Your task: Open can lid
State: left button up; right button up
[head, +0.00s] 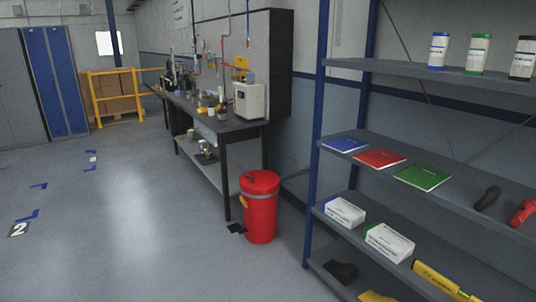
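A red can (260,215) stands upright on the floor, between the end of the workbench and the shelf rack. Its red lid (260,182) is on top and looks shut. A grey band runs round the can just below the lid. A black pedal-like piece (236,228) lies at the can's lower left on the floor. Neither of my grippers is in view.
A metal shelf rack (398,151) with blue posts, bottles, books, boxes and torches fills the right side. A cluttered workbench (229,126) runs along the wall. Yellow railing (115,92) and blue lockers (55,80) stand far back. Open floor (140,215) lies left of the can.

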aim_at(256, 179)
jog(key=i, duration=1.2)
jog(key=i+u, duration=0.1)
jog(key=i, duration=1.1)
jog(key=l, duration=0.1)
